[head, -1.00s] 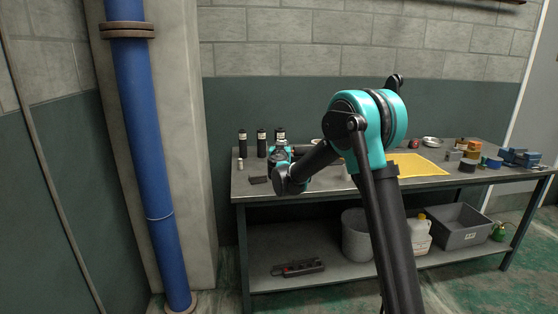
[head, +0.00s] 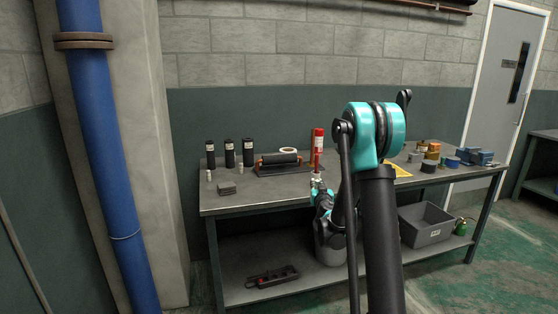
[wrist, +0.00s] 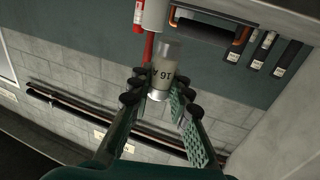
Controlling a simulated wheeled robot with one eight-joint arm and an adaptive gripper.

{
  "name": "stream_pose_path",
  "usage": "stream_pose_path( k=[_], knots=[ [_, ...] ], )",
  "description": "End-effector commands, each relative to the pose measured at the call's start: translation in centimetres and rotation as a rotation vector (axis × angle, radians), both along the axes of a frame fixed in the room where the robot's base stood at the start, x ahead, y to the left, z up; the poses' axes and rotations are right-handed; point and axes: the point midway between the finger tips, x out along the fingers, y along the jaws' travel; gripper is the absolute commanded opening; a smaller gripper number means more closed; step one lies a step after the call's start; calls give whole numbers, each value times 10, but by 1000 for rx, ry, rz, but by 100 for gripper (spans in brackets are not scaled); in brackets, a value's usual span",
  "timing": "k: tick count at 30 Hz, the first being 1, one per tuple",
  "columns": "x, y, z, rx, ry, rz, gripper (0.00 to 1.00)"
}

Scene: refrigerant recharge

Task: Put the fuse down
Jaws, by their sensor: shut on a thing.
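In the wrist view the fuse (wrist: 163,72), a pale cylinder with metal ends and a "16 A" marking, is between the fingertips of my gripper (wrist: 160,88). The gripper is shut on it. In the head view my gripper (head: 317,187) is at the front edge of the workbench (head: 260,200). The fuse shows there only as a small pale spot, partly hidden and too small to read. I cannot tell from these views whether it touches anything else.
Black bottles (head: 229,153) stand at the back left, with a small pale cylinder (head: 209,176) and a grey block (head: 227,188) in front. The front left of the bench is mostly clear.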

Motion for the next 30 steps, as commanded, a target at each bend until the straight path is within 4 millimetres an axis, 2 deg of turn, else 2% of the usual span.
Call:
stream_pose_path(
  k=[1, 3, 6, 8, 11, 14, 18, 21, 27, 30],
  knots=[
    [-7, -13, -4, 1, -3, -6, 0],
    [-14, -24, -8, 1, -7, -9, 0],
    [-19, -31, -10, 1, -11, -9, 0],
    [-17, -28, -10, 0, -10, -6, 0],
    [-7, -9, -4, 0, -4, 2, 0],
    [10, 24, 7, -1, 5, 14, 0],
    [34, 84, 31, -3, 14, 27, 0],
    [44, 128, 51, -4, 15, 36, 0],
    [52, 213, 95, -4, 8, 51, 0],
    [50, 246, 114, -3, 3, 55, 0]
  ],
)
